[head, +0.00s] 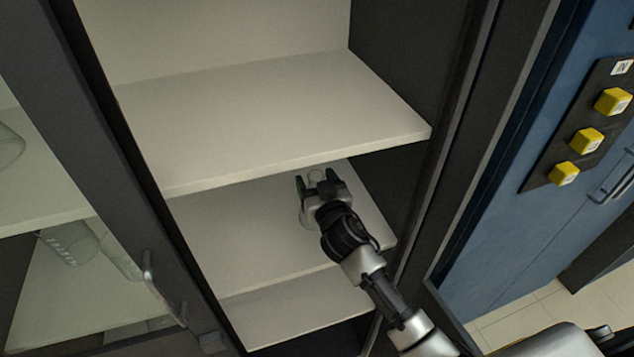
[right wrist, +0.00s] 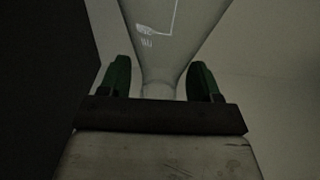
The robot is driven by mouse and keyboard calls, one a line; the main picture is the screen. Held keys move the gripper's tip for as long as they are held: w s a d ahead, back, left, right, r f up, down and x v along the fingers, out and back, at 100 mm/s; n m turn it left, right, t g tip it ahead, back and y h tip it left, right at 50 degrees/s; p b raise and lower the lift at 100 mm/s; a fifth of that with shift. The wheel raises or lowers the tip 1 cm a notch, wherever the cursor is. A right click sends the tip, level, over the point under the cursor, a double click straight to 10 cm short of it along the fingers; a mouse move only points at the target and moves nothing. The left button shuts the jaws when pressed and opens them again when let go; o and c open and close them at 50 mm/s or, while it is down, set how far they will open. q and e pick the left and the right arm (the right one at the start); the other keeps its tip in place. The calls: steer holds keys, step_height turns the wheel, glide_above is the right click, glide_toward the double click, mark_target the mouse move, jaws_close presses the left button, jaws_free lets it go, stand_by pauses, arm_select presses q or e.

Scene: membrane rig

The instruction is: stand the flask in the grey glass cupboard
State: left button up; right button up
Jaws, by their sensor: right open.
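The clear glass flask (right wrist: 172,40) stands between the fingers of my right gripper in the right wrist view, its narrow neck close to the palm. In the head view my right gripper (head: 317,182) reaches into the grey cupboard (head: 465,110), over its middle shelf (head: 235,225). Its green-tipped fingers are open, on either side of the flask with a visible gap. In the head view the flask (head: 307,215) is mostly hidden by the gripper; only pale glass edges show. It appears to be on the middle shelf. My left gripper is not in view.
An upper shelf (head: 270,110) overhangs the gripper closely. A lower shelf (head: 290,308) is empty. A glass door or panel with a handle (head: 160,290) is at left, with glassware (head: 70,242) behind it. A blue cabinet with yellow knobs (head: 586,141) is at right.

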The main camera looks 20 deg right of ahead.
steer(key=s+b, duration=0.2)
steer(key=s, duration=1)
steer(key=shift+d, duration=0.25)
steer(key=shift+r, duration=0.1)
